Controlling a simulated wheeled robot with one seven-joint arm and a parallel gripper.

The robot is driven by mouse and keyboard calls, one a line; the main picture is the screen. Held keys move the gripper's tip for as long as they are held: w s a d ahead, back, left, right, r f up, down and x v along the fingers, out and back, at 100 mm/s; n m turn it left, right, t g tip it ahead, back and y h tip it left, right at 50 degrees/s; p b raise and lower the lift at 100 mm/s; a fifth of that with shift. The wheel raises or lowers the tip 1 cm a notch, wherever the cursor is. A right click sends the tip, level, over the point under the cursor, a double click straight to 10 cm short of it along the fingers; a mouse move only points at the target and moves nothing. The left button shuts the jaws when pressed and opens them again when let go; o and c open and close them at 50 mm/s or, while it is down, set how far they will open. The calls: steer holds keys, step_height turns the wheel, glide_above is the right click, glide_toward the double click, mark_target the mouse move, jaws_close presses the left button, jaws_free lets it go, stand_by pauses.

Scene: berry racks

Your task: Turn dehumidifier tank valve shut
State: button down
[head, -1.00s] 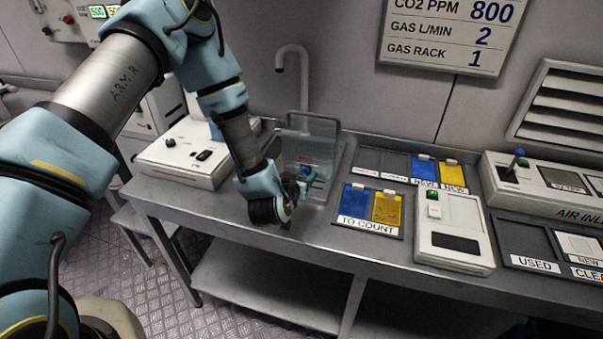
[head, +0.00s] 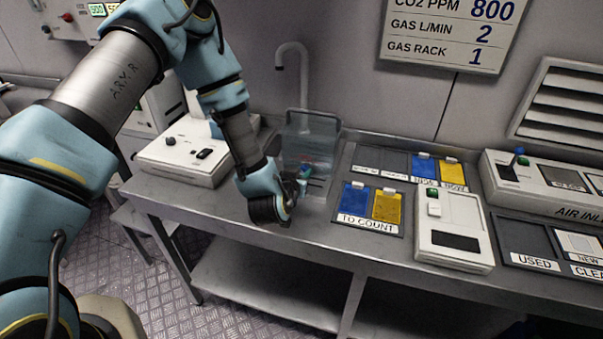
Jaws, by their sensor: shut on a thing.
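The clear dehumidifier tank (head: 312,135) stands upright at the sink beneath the curved tap, with a dark handle across its top. Its small valve (head: 306,169), with blue-green and red parts, is low on the tank's front. My gripper (head: 301,184) is at the front of the tank, right at the valve, and is shut on the valve handle. The fingers are small and partly hidden by my wrist, so the exact hold and the handle's angle are hard to make out.
A white box with switches (head: 188,150) stands left of the tank. The TO COUNT tray (head: 368,226), holding a blue and a yellow card, lies to the right, beside a white device with a green button (head: 452,220). Bare steel counter (head: 250,215) lies in front.

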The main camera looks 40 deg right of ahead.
steer(key=shift+w+f+n+g+h+b, duration=0.25)
steer(key=shift+n+b, duration=0.25)
steer(key=shift+b, duration=0.65)
steer(key=n+g+h+b, duration=0.1)
steer(key=b, duration=0.1)
steer(key=shift+a+n+b, duration=0.1)
steer(key=shift+n+b, duration=0.2)
steer(key=shift+n+g+h+b, duration=0.5)
steer(key=shift+n+b, duration=0.7)
steer(key=shift+b, duration=0.45)
steer(key=shift+r, duration=0.1)
steer(key=c, duration=0.6)
jaws_free()
steer(key=shift+c, duration=0.2)
steer(key=shift+a, duration=0.15)
